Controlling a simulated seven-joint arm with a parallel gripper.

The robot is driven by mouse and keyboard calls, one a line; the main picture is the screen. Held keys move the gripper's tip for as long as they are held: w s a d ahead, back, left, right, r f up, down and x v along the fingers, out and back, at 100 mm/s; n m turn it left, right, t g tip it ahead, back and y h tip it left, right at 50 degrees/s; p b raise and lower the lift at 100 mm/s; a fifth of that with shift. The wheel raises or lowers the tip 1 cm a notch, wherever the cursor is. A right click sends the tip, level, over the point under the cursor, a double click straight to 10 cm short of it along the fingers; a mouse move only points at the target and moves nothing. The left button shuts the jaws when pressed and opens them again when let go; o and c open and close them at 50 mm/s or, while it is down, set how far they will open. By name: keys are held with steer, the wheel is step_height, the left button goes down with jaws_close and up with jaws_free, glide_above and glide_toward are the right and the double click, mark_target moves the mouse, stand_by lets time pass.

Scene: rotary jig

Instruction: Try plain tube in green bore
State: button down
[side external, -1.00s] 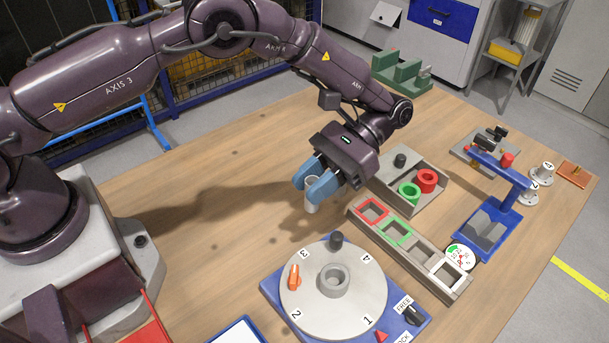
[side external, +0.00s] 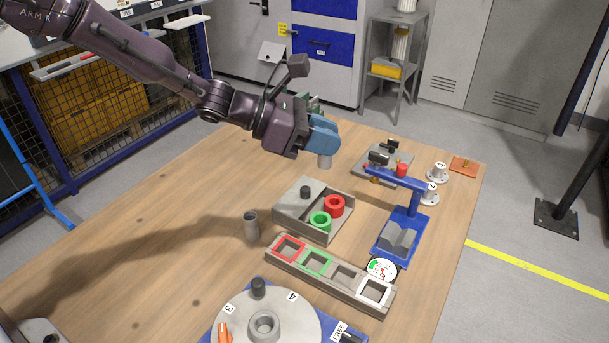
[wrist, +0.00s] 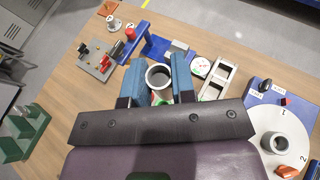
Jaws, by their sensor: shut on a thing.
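My gripper (side external: 323,140), with blue fingers, is shut on a grey tube (side external: 325,160) and holds it upright above the table behind the parts tray. The wrist view shows the tube's open round end (wrist: 159,76) between the fingers. A second grey tube (side external: 250,228) stands upright on the table, left of the slotted rack. A green ring (side external: 320,221) with a round bore lies in the grey tray, beside a red ring (side external: 334,206). The rack also has a green-framed square slot (side external: 316,262). I cannot tell which tube is the plain one.
The slotted rack (side external: 345,284) and a dial gauge (side external: 381,269) stand before the tray (side external: 291,217). A blue stand (side external: 408,222) is to the right. Behind it are a grey fixture (side external: 374,172) and numbered flanged posts. A turntable (side external: 290,322) is in front. The left table is clear.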

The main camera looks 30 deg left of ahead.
steer(key=shift+w+a+f+n+t+y, duration=0.25)
steer(key=shift+w+f+n+t, duration=0.15)
steer(key=shift+f, duration=2.1)
steer(key=shift+w+a+f+n+t+y, duration=0.25)
steer(key=shift+w+f, duration=0.15)
steer(key=shift+f, duration=2.15)
steer(key=shift+w+a+f+n+t+y, duration=0.2)
steer(key=shift+w+f+n+t, duration=0.2)
steer(key=shift+f, duration=2.1)
steer(key=shift+f, duration=0.4)
steer(key=shift+s+a+r, duration=0.1)
steer(key=shift+r, duration=0.6)
steer(key=shift+f, duration=1.95)
steer(key=shift+r, duration=0.1)
